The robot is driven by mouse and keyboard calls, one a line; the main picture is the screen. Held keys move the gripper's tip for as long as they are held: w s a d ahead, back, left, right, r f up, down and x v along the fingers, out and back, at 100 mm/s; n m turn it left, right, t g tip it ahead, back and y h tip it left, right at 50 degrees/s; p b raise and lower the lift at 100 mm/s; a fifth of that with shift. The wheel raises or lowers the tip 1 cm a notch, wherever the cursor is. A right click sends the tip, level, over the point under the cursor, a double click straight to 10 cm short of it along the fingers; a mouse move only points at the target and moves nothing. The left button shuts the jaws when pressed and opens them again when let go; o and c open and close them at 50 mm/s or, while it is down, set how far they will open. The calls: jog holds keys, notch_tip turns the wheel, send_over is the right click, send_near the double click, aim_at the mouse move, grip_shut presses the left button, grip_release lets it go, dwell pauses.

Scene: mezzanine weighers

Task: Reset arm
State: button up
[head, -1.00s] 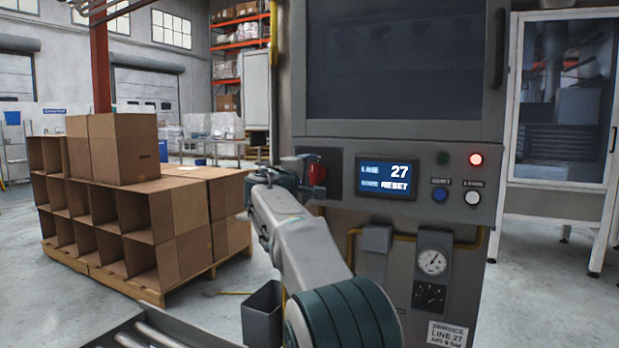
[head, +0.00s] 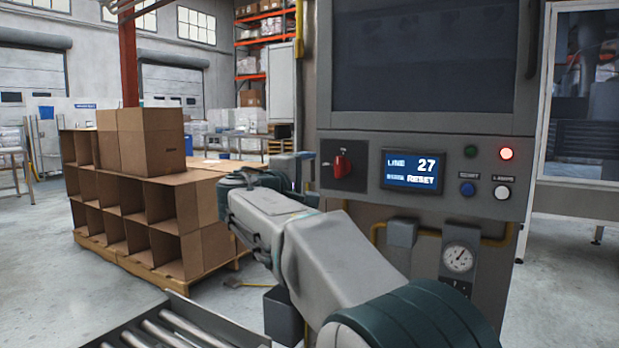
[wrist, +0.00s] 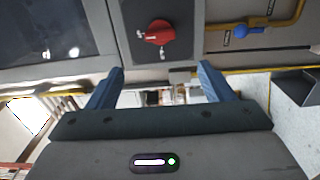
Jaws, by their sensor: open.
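My gripper (wrist: 160,67) shows in the wrist view with its two blue fingers wide apart and nothing between them. In the head view it is mostly hidden behind my bent arm, left of the control panel (head: 468,152). The red rotary knob (head: 342,166) sits on a dark plate at the panel's left, clear of my arm. In the wrist view the knob (wrist: 158,32) is beyond the fingertips, apart from them. The display (head: 412,172) reads LINE 27 and RESET.
A roller conveyor (head: 165,335) is close at lower left. Stacked cartons (head: 150,205) stand on a pallet behind. Open floor lies left.

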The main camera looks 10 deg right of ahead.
jog(key=shift+d, duration=0.1)
jog(key=s+d+f+m+g+y+p, duration=0.2)
jog(key=s+d+g+p, duration=0.2)
jog(key=s+d+p, duration=0.3)
jog(key=s+d+f+m+g+y+p, duration=0.1)
jog(key=s+d+m+g+y+p, duration=0.25)
jog(key=s+p, duration=0.5)
jog(key=s+a+f+m+g+y+p, duration=0.2)
jog(key=s+m+g+y+p, duration=0.2)
jog(key=s+p, duration=1)
jog(key=s+m+y, duration=0.1)
jog(key=s, duration=0.5)
jog(key=shift+s+a+f, duration=0.15)
jog(key=shift+s, duration=0.15)
